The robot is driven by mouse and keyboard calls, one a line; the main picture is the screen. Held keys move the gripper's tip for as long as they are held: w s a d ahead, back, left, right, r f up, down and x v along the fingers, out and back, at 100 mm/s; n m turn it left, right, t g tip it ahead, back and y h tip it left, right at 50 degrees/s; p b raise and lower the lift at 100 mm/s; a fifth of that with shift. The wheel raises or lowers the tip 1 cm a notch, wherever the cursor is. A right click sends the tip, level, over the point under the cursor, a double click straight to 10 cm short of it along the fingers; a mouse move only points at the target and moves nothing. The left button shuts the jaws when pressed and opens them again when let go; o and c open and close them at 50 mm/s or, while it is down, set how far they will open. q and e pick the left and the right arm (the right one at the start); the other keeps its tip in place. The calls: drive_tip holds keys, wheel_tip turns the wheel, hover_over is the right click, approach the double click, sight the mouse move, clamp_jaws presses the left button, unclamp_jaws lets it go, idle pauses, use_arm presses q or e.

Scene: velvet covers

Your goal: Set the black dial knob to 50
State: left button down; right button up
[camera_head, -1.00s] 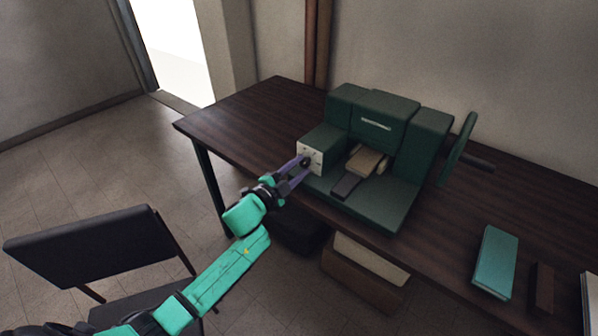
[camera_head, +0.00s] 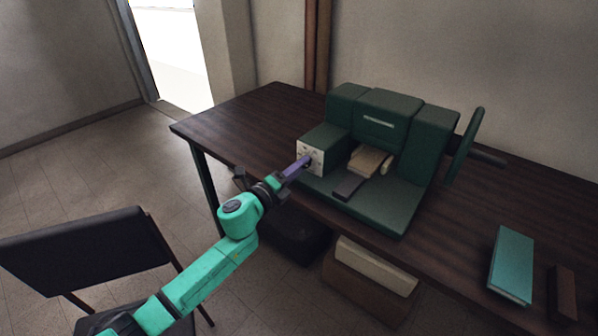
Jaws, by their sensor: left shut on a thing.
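The green machine (camera_head: 385,130) stands on the dark wooden table, with a white dial plate (camera_head: 311,156) on its left front block. The black dial knob is at the middle of this plate and is mostly hidden by my fingers. My left gripper (camera_head: 303,163) is at the plate, its purple fingers shut on the knob. The fingers now line up one behind the other in this view, so the wrist is rolled. The number that the dial points to is too small to read. My right gripper is not in view.
A handwheel (camera_head: 466,146) sticks out at the machine's right. A teal book (camera_head: 511,264) and a brown block (camera_head: 563,293) lie on the table (camera_head: 240,122) at right. A black chair (camera_head: 90,250) stands at lower left, near my left arm. A box (camera_head: 369,280) is under the table.

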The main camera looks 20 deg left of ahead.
use_arm(q)
drive_tip(key=shift+f+m, duration=0.25)
drive_tip(key=shift+m, duration=0.35)
drive_tip(key=c, duration=0.5)
unclamp_jaws()
drive_tip(key=shift+r, duration=0.15)
drive_tip(key=shift+s, duration=0.15)
